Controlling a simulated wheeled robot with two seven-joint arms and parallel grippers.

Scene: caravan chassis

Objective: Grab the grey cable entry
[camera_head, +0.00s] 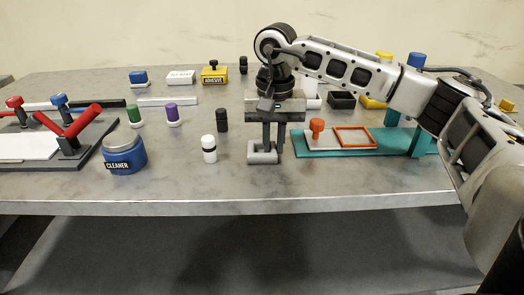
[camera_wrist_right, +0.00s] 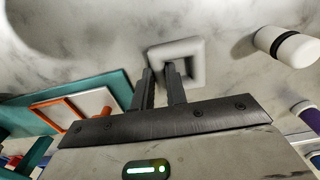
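The grey cable entry (camera_head: 260,158) is a light grey square ring lying on the table at the middle. In the right wrist view it (camera_wrist_right: 197,68) shows with its square opening beyond my fingertips. My right gripper (camera_head: 273,148) points down over its right part in the head view. In the wrist view the two dark fingers (camera_wrist_right: 158,71) stand a little apart, one near the ring's outer side and one over its opening. I cannot tell whether they touch it; it still lies on the table. My left gripper is not in view.
A white cylinder with a black band (camera_head: 209,150) stands close left of the entry. A teal fixture (camera_head: 385,145) with an orange frame (camera_head: 354,137) and orange knob (camera_head: 317,128) lies close right. A blue cleaner jar (camera_head: 125,157) is further left. The front table strip is clear.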

